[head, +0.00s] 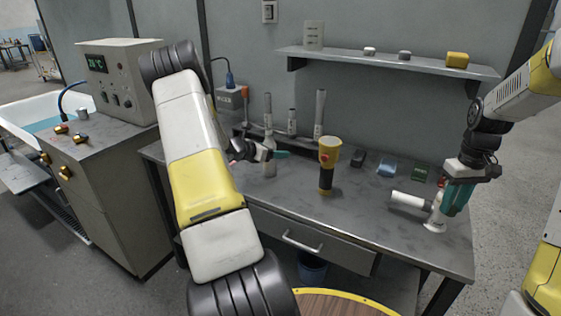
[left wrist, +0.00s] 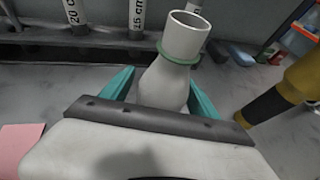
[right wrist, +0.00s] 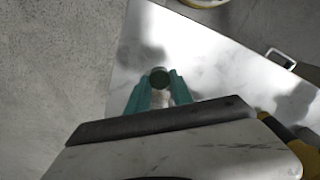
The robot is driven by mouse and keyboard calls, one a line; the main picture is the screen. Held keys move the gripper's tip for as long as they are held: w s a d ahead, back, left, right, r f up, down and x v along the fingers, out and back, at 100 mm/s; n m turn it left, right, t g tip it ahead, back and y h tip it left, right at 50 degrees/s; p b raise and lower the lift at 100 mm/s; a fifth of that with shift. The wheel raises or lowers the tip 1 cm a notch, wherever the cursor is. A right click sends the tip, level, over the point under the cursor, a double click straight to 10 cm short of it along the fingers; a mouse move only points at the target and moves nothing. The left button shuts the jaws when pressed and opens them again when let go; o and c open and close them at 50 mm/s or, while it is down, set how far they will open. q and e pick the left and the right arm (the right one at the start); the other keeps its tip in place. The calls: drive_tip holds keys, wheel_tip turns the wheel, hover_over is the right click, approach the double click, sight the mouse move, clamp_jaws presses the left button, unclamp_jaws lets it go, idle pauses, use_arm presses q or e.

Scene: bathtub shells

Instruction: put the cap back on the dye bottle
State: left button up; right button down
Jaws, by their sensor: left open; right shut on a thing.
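The white dye bottle (left wrist: 167,78) stands with its mouth open and a green ring round its neck in the left wrist view. In the head view it shows behind my left gripper (head: 266,154), as a pale body (head: 269,168). My left gripper (left wrist: 158,90) is open, its teal fingers either side of the bottle's lower body. My right gripper (head: 446,200) is low over the right end of the bench. It is shut on a dark green round piece (right wrist: 160,77), which looks like the cap. Something whitish lies just below it, partly hidden by the fingers.
A white cylinder (head: 408,201) lies beside my right gripper. A yellow and black torch-like thing (head: 328,165) stands mid-bench, right of the bottle. Measuring tubes (head: 319,115) stand behind. Small coloured items (head: 387,167) line the back. The bench front between the torch and cylinder is clear.

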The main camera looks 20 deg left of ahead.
use_arm(q)
drive_tip(key=shift+c, duration=0.4)
drive_tip(key=c, duration=1.4)
clamp_jaws()
drive_tip(key=shift+r, duration=0.15)
drive_tip(key=shift+r, duration=0.65)
drive_tip(key=s+f+v, duration=0.1)
drive_tip(key=f+v, duration=0.1)
drive_tip(key=v, duration=1.4)
drive_tip(key=shift+s+d+f, duration=0.2)
drive_tip(key=shift+d+f, duration=0.05)
drive_tip(key=shift+d, duration=0.05)
